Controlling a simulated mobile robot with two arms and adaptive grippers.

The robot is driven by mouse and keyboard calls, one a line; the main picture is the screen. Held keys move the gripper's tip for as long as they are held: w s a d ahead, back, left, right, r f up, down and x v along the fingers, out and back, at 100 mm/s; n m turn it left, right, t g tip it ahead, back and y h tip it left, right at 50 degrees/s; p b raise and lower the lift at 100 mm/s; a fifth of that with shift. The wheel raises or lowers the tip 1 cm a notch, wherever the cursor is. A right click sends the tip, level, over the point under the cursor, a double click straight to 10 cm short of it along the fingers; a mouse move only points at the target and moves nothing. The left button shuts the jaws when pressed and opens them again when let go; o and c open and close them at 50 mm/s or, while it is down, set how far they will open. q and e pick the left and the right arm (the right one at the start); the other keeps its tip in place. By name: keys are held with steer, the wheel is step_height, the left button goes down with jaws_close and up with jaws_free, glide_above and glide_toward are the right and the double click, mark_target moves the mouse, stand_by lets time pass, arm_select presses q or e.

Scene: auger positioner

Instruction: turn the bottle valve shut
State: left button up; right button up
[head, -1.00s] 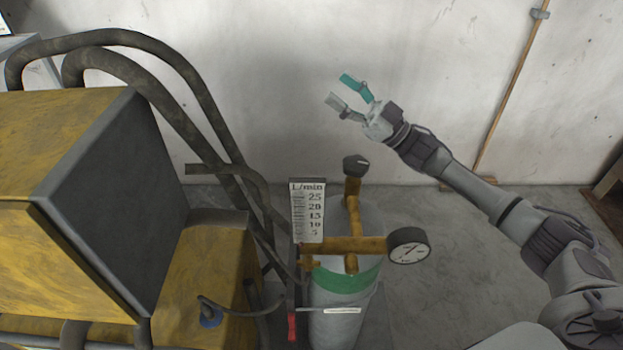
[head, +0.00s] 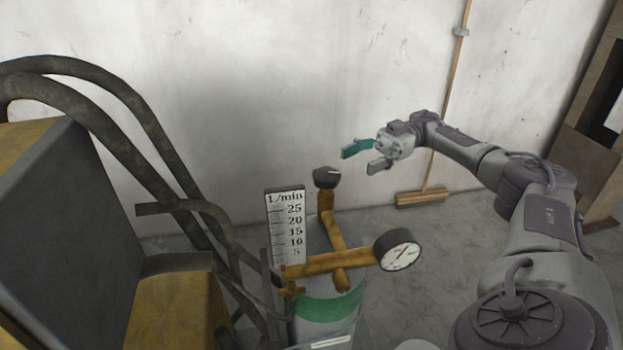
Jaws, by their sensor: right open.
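The gas bottle (head: 325,305) is grey with a green band and stands upright in the lower middle of the head view. A brass pipe fitting (head: 335,238) rises from it, with a dark round valve knob (head: 326,178) on top that has a light mark. My right gripper (head: 363,158) is open and empty, to the right of the knob and a little above it in the picture, apart from it. One finger is teal, the other grey. My left gripper is not in view.
A pressure gauge (head: 398,250) sticks out to the right of the fitting, and a flow scale (head: 286,226) stands at its left. A yellow and dark machine (head: 65,200) with thick hoses (head: 165,150) fills the left. A broom (head: 423,197) leans on the wall.

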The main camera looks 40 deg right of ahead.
mark_target(316, 179)
steer(key=a+p, duration=0.1)
steer(key=a, duration=0.2)
steer(key=a+p, duration=0.1)
steer(key=a, duration=0.3)
steer(key=a+p, duration=0.1)
steer(key=a, duration=0.3)
steer(key=shift+w+r, duration=0.15)
steer(key=shift+w, duration=0.1)
steer(key=shift+a, duration=0.55)
steer(key=c, duration=1)
